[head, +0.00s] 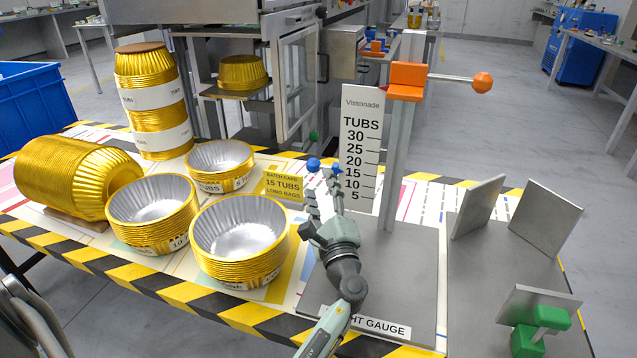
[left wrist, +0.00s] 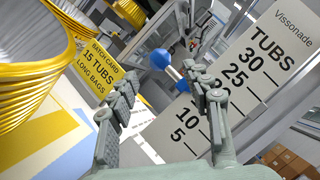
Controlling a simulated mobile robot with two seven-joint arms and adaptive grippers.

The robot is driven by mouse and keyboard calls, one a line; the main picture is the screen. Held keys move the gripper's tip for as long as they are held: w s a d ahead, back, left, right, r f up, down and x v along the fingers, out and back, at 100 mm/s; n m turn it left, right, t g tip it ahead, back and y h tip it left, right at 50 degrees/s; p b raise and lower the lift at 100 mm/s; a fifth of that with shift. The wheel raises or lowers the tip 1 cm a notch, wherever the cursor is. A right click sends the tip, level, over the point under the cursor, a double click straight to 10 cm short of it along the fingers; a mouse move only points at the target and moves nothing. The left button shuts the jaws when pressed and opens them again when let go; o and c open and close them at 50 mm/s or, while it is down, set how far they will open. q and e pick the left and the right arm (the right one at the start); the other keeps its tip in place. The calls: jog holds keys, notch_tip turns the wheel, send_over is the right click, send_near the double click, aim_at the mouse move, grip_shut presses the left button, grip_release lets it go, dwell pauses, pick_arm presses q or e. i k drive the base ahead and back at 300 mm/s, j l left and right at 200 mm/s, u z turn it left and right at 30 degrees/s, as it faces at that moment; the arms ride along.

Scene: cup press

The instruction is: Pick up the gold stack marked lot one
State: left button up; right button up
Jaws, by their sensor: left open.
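Several gold stacks with silver insides show in the head view. One stands at the front (head: 240,262), one to its left (head: 152,235), one behind (head: 220,178). A taller gold stack (head: 150,65) with white bands stands at the back left, and another gold stack (head: 75,175) lies on its side. The labels are too small for me to tell which is lot one. My left gripper (head: 323,185) is open and empty, right of the front stack, above the gauge plate. In the left wrist view the gripper (left wrist: 163,88) has gold rims (left wrist: 40,75) to its left.
The height gauge board (head: 360,150) stands just behind my left gripper, with an orange clamp (head: 407,82) on its post. A blue-ended rod (left wrist: 159,60) is close beyond the fingers. Metal plates (head: 545,220) stand at the right.

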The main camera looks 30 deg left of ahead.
aim_at(243, 242)
jog(key=k+l, duration=0.35)
jog(key=l, duration=0.15)
jog(key=k+l, duration=0.4)
jog(key=l, duration=0.15)
